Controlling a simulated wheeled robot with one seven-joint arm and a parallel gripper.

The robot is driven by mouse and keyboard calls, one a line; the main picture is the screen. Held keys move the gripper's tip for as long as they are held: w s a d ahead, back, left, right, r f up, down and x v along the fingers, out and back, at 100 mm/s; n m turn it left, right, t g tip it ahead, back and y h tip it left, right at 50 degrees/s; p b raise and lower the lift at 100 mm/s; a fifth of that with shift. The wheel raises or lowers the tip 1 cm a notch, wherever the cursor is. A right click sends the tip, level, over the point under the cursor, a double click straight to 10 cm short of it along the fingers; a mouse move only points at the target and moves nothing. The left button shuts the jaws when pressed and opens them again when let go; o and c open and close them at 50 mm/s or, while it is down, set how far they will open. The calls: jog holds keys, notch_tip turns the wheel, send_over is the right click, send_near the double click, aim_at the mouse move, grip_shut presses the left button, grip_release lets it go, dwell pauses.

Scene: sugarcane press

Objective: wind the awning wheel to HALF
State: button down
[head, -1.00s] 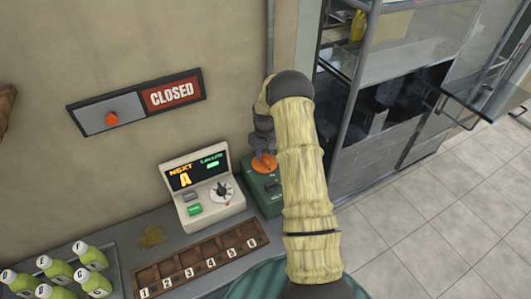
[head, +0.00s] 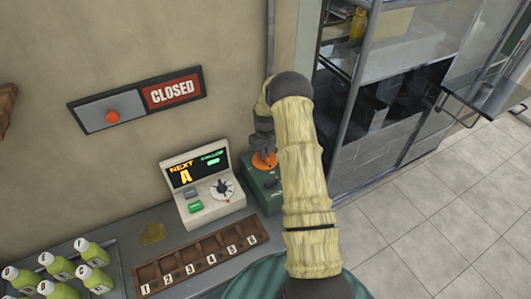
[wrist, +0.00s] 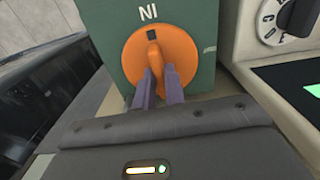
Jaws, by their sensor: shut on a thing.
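The orange wheel (wrist: 160,62) sits on the face of a green box (wrist: 197,35). It has a raised ridge across its middle and a dark square mark near its edge, close to lettering on the box that reads upside down as "IN". In the head view the wheel (head: 264,160) and green box (head: 268,197) stand at the right end of the counter, partly hidden by my arm. My gripper (wrist: 158,82) is shut on the wheel's ridge, with its purple fingers on either side. In the head view my gripper (head: 263,145) is above the wheel.
A beige console (head: 205,190) with a lit display and dial stands just left of the green box. A numbered wooden rack (head: 200,262) and several green bottles (head: 92,252) are on the counter. A CLOSED sign (head: 172,92) is on the wall. A metal shelf unit stands right.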

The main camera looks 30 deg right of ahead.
jog(key=shift+n, duration=0.3)
jog(key=shift+w+n+b, duration=0.1)
jog(key=shift+n+b, duration=0.75)
jog(key=shift+n, duration=0.05)
jog(key=shift+d+f+n+b, duration=0.1)
jog(key=shift+n+b, duration=0.3)
jog(key=shift+n, duration=0.4)
jog(key=n+b, duration=0.1)
jog(key=n, duration=0.1)
jog(key=shift+n, duration=0.4)
jog(key=n, duration=0.3)
jog(key=shift+n+b, duration=0.3)
jog(key=shift+b, duration=0.05)
jog(key=n, duration=0.3)
jog(key=shift+n, duration=0.3)
jog(key=n, duration=0.6)
jog(key=shift+r, duration=0.2)
jog(key=n+p, duration=0.1)
jog(key=n, duration=0.5)
jog(key=shift+n, duration=0.3)
